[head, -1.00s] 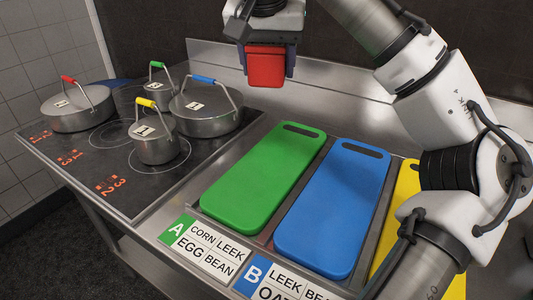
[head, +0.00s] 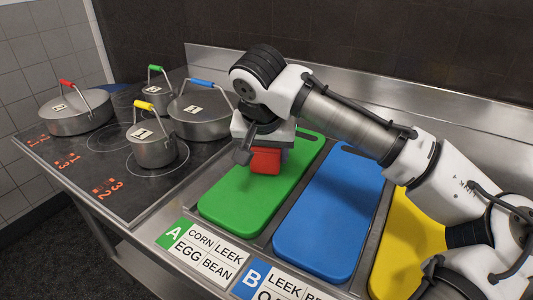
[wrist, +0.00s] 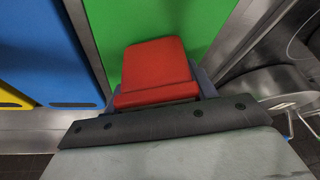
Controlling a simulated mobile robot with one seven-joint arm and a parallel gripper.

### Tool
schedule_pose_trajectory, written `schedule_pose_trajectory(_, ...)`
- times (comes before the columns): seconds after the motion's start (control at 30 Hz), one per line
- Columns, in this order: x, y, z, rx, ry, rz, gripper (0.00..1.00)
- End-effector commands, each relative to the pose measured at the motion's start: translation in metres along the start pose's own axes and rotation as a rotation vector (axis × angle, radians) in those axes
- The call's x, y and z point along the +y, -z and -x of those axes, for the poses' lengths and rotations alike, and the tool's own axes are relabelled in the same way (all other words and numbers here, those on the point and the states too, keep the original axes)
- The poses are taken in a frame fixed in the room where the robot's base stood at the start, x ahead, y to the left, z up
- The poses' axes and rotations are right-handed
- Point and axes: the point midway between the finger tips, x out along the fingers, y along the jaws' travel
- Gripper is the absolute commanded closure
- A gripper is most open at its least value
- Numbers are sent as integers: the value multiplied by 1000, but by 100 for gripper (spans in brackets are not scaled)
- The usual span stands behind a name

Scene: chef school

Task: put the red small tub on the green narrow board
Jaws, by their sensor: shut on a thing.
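The red small tub (head: 265,161) is held in my gripper (head: 264,150) over the green narrow board (head: 238,197). My gripper is shut on the tub, which also shows in the wrist view (wrist: 155,68) with the green board (wrist: 205,18) beneath it. I cannot tell whether the tub touches the board or hangs just above it. My gripper and arm hide part of the board's far half.
The blue board (head: 328,215) and the yellow board (head: 408,240) lie to the right. Lidded pots stand on the stove at left, the nearest with a yellow handle (head: 152,148). Labels lie at the front, A (head: 205,248) before the green board. The green board's near half is clear.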

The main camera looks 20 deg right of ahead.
Motion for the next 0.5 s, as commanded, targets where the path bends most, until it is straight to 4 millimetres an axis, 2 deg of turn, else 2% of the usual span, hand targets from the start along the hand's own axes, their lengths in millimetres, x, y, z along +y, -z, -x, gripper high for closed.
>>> schedule_pose_trajectory(0.4, 0, -4, -9, 0, 2, 0, 72)
schedule_pose_trajectory(0.43, 0, -4, -9, -1, 2, 0, 43)
schedule_pose_trajectory(0.5, 0, -4, -8, 0, 1, 0, 33)
